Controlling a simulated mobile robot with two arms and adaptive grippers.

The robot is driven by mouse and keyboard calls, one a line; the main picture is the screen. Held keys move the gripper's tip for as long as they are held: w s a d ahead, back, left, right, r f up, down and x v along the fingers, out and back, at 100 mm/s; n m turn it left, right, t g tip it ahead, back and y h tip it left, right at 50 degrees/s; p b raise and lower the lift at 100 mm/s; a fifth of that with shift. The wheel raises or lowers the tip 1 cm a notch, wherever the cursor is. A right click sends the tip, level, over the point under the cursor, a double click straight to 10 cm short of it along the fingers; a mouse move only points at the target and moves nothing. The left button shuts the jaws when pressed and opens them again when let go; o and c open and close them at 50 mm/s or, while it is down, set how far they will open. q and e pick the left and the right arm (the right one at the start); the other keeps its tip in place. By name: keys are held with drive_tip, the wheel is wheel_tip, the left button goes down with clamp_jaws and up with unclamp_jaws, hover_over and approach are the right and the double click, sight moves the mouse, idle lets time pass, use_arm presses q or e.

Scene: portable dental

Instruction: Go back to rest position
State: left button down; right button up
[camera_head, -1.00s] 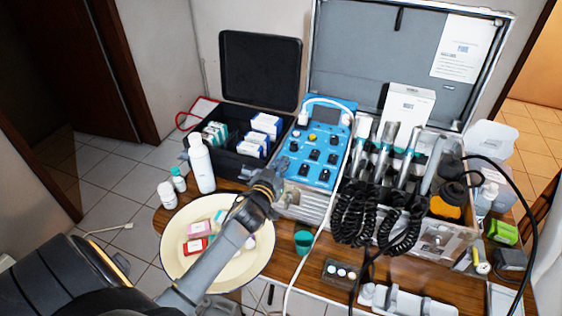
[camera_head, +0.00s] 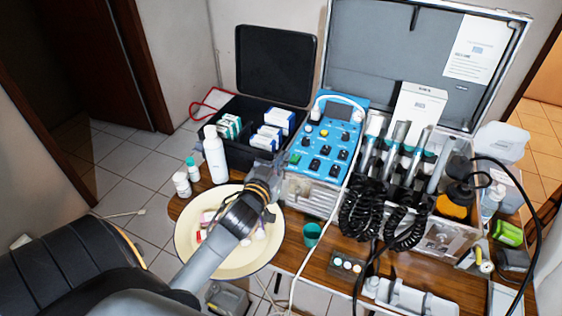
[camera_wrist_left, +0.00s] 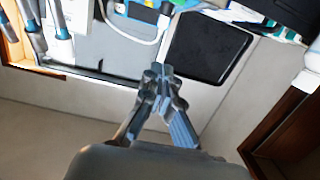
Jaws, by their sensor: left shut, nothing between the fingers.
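My left gripper (camera_head: 266,168) shows in the head view above the back edge of the cream basin and in front of the blue control unit (camera_head: 325,139). In the left wrist view, the left gripper (camera_wrist_left: 160,76) has its fingers together with nothing between them. The round cream basin (camera_head: 187,235) holds small pink, red and white packs, partly hidden by my left arm. My right gripper is in neither view.
A white bottle (camera_head: 215,154) stands left of the gripper. A green cup (camera_head: 312,235) is right of the basin. The silver case (camera_head: 398,55) with corded handpieces fills the right side.

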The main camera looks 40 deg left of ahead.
use_arm(q)
drive_tip(key=shift+s+r, duration=0.1)
drive_tip(key=shift+s, duration=0.2)
idle(0.4)
